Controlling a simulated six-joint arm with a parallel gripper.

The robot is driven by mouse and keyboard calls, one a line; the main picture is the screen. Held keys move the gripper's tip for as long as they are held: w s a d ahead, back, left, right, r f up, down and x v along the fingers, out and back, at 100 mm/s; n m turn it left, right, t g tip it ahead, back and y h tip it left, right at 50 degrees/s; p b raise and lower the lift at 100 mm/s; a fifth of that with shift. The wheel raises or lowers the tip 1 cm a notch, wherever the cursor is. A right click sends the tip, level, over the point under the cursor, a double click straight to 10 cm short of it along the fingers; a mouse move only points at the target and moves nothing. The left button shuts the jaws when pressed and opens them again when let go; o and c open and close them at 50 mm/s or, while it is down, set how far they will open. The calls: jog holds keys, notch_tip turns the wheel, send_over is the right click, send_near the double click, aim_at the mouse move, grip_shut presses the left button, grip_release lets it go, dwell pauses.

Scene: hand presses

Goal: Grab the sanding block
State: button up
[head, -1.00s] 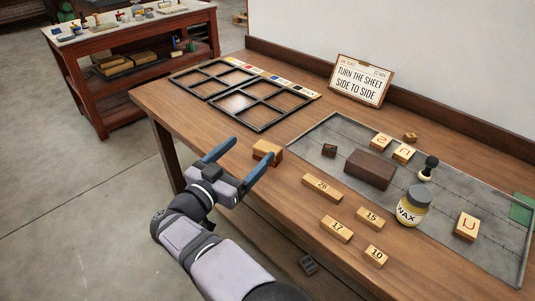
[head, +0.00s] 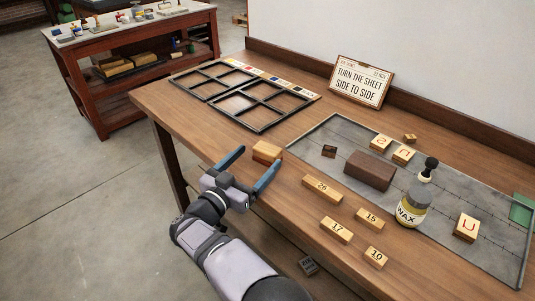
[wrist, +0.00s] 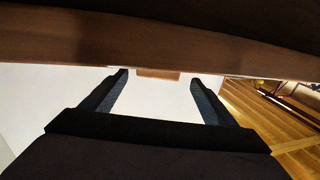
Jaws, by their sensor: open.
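A small wooden block (head: 267,152) with a reddish-brown layer sits near the table's front edge; a larger plain dark brown block (head: 370,171) lies on the grey metal sheet. I cannot tell for certain which is the sanding block. My gripper (head: 256,162) is open and empty at the table's front edge. In the head view the small block appears just beyond and between its fingertips, not held. In the wrist view my open gripper (wrist: 160,77) shows with a tan edge (wrist: 158,73) between the fingertips, mostly hidden.
Several numbered blocks, such as 26 (head: 322,188), lie right of my gripper. A wax jar (head: 411,209) and a dark-handled stamp (head: 428,168) stand farther right. Black frames (head: 262,106) lie at the back left, a sign (head: 361,80) behind. The tabletop between frames and sheet is clear.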

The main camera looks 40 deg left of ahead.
aim_at(263, 153)
jog(key=x, duration=0.4)
jog(key=shift+w+d, duration=0.15)
jog(key=shift+d, duration=0.05)
jog(key=c, duration=1.1)
jog(key=shift+c, duration=0.2)
jog(key=shift+r, duration=0.1)
notch_tip(263, 153, up, 10)
jog(key=shift+f+p, duration=0.1)
jog(key=shift+p, duration=0.4)
